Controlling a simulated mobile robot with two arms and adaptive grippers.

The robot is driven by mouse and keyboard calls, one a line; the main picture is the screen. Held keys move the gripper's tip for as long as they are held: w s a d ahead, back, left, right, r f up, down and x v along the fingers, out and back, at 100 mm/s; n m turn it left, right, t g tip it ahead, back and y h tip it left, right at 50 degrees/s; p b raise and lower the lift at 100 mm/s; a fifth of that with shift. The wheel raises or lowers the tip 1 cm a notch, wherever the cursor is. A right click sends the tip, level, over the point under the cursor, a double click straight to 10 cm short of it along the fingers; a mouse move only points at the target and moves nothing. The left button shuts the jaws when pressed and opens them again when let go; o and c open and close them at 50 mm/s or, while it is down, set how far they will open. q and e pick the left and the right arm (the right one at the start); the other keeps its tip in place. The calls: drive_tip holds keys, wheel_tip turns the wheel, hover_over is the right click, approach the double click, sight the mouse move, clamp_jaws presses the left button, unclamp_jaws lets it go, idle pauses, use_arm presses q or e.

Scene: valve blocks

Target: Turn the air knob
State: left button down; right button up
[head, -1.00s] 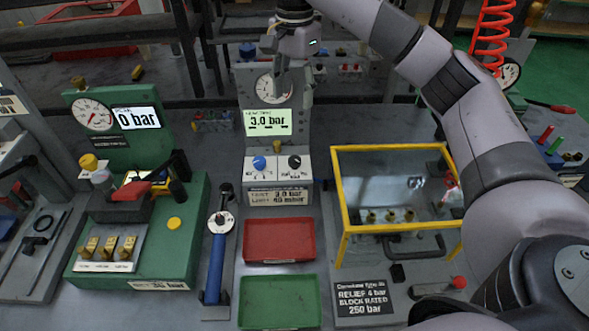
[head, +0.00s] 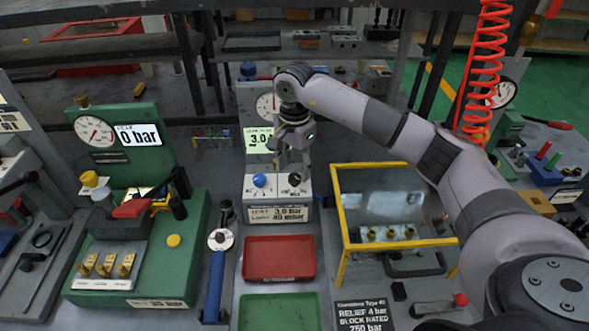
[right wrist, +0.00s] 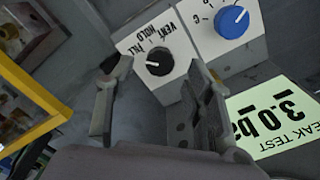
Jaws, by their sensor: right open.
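The leak test unit (head: 278,211) stands at the middle of the bench with a blue knob (head: 259,180) on its left and a black knob (head: 294,179) on its right. The right wrist view shows the black knob (right wrist: 159,61) with VENT, FILL and HOLD around it, and the blue knob (right wrist: 232,22) with a partly readable label. I cannot read which one is marked air. My right gripper (head: 291,166) is open and empty, just above the black knob. In the right wrist view the black knob shows between its fingers (right wrist: 152,72), with no visible contact. My left gripper is not in view.
The display (head: 258,140) reads 3.0 bar, partly covered by my gripper. A red tray (head: 279,259) and a green tray (head: 279,308) lie in front. A yellow-framed guard box (head: 340,215) stands close on the right, and a green test stand (head: 190,245) on the left.

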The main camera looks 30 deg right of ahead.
sight(294, 179)
drive_tip(key=shift+f, duration=1.25)
drive_tip(key=shift+c, duration=0.5)
clamp_jaws()
